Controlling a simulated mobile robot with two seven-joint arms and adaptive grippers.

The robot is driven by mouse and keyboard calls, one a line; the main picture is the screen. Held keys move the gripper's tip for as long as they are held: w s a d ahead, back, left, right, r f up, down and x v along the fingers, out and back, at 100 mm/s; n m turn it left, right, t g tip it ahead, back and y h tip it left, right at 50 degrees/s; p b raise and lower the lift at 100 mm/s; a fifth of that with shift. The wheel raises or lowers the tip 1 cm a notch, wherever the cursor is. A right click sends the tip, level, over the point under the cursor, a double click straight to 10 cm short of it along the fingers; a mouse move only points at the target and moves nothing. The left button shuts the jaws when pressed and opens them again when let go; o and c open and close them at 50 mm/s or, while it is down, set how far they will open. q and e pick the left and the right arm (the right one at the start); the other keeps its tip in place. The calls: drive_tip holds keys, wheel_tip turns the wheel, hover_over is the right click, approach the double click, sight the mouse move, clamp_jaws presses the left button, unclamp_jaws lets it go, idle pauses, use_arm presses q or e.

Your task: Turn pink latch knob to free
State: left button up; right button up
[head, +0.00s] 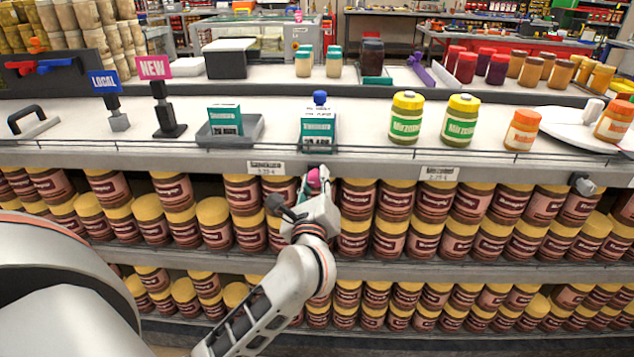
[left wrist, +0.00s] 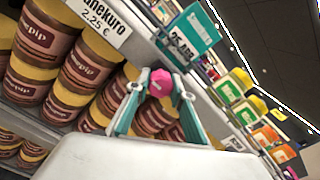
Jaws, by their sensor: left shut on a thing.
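The pink latch knob (head: 314,176) is at the front edge of the shelf, just below the white counter. It also shows as a pink rounded knob between my fingers in the left wrist view (left wrist: 160,83). My left gripper (head: 317,184) reaches up to it from below and is shut on it. In the left wrist view the two pale teal-edged fingers (left wrist: 158,96) stand on either side of the knob. The knob's base and the latch behind it are hidden. My right gripper is in neither view.
A teal box (head: 318,132) stands on the counter above the knob, with a teal box in a grey tray (head: 256,131) to its left. Brown jars with yellow lids (head: 358,197) fill the shelves around my gripper. A grey fitting (head: 583,184) is on the shelf front at right.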

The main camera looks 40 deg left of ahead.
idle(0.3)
use_arm(q)
drive_tip(key=o, duration=1.1)
drive_tip(key=shift+o, duration=0.2)
drive_tip(key=v, duration=1.2)
drive_tip(key=shift+r, duration=0.1)
